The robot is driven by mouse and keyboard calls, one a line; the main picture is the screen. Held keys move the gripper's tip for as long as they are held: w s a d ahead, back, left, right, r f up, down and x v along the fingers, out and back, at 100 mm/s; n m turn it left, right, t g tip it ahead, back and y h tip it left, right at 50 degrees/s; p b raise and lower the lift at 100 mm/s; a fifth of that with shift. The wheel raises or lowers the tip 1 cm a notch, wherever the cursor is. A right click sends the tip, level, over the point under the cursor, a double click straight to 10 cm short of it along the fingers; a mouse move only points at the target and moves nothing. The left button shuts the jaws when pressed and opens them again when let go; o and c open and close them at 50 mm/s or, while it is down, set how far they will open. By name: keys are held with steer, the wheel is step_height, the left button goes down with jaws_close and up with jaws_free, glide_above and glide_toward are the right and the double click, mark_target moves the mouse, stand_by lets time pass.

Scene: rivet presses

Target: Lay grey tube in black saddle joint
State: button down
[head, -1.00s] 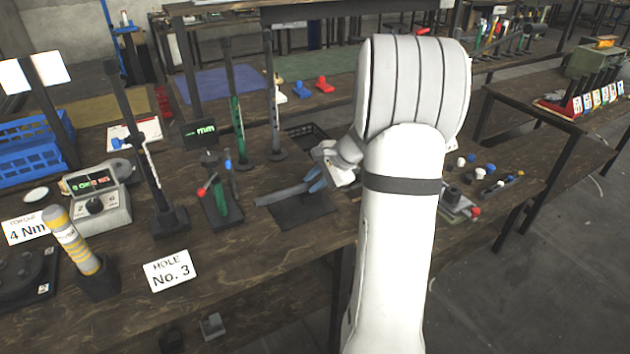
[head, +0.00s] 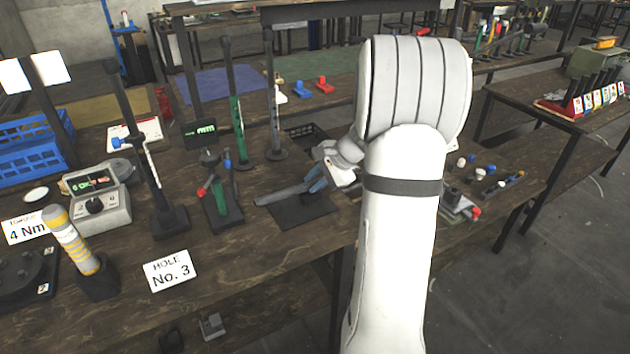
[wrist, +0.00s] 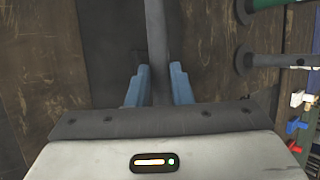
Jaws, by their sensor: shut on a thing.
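A grey tube (head: 282,194) lies close over a dark flat mat (head: 308,214) in the head view, its left end reaching past the mat's edge. My gripper (head: 316,184) has its blue fingers on the tube's right end. In the wrist view, the tube (wrist: 157,40) runs up and away from between the blue fingers (wrist: 158,88), which are shut on it. I cannot tell whether the tube touches the mat. I cannot make out the black saddle joint for certain; my arm hides part of the bench.
A stand with a green column (head: 238,125) and a grey post (head: 273,110) rise behind the mat. A small fixture with a red knob (head: 218,205) stands left of the tube. A black basket (head: 305,135) is behind. The bench front near the No. 3 sign (head: 170,270) is fairly clear.

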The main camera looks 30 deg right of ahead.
steer(key=shift+f, duration=0.2)
steer(key=shift+f+b, duration=0.15)
steer(key=shift+b, duration=0.15)
steer(key=shift+r, duration=0.35)
steer(key=shift+s, duration=0.1)
stand_by(0.3)
